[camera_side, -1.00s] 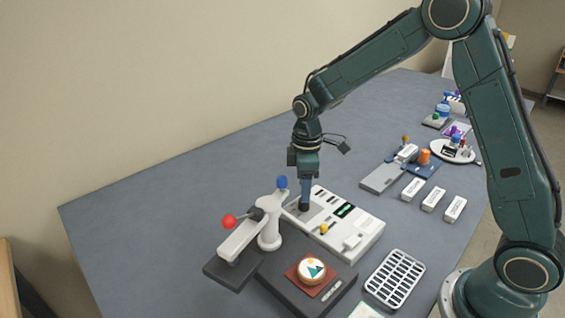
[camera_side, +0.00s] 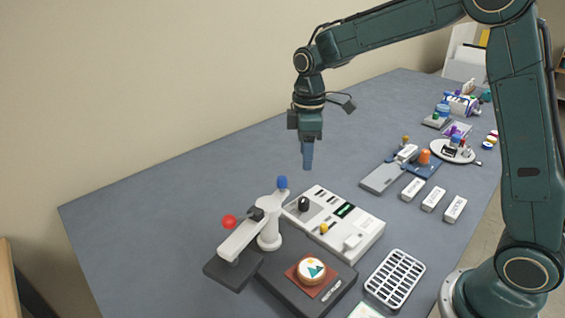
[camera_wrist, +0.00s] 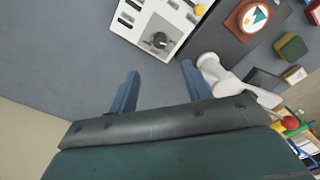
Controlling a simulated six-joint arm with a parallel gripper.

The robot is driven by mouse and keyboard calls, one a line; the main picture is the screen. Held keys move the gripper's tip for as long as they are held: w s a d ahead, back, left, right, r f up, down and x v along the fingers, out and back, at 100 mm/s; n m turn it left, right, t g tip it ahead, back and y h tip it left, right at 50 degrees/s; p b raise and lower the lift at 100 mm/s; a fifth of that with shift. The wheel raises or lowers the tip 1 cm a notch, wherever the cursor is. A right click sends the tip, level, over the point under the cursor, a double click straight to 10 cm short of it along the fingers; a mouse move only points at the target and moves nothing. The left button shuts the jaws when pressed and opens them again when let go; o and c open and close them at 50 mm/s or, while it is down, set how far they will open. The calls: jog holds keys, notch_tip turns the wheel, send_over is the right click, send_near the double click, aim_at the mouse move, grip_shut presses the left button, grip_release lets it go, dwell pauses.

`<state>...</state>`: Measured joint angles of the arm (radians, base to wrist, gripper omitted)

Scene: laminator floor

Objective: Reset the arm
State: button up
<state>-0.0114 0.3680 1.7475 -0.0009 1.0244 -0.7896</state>
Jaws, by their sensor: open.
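My gripper (camera_side: 307,157) hangs pointing down above the grey table, over the back end of a white control panel (camera_side: 345,230). In the wrist view its two blue fingers (camera_wrist: 158,84) are spread apart with nothing between them. The panel's black knob (camera_side: 303,204) stands below the fingertips, clear of them. The wrist view also shows the knob (camera_wrist: 160,41) beyond the fingers.
A white lever stand (camera_side: 268,236) with red and blue balls is left of the panel. A dark base (camera_side: 335,289) with a round badge and a white rack (camera_side: 395,279) are in front. White blocks (camera_side: 433,198) lie to the right. The table's back left is clear.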

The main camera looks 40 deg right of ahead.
jog(key=shift+r, duration=0.1)
jog(key=s+r+m+t, duration=0.35)
jog(key=s+r, duration=0.55)
jog(key=s, duration=0.3)
jog(key=s+m+t, duration=0.2)
jog(key=s+m, duration=0.3)
jog(key=s, duration=0.9)
jog(key=shift+s+d+m, duration=0.2)
jog(key=shift+d+m, duration=0.05)
jog(key=shift+m, duration=0.1)
jog(key=shift+f, duration=0.1)
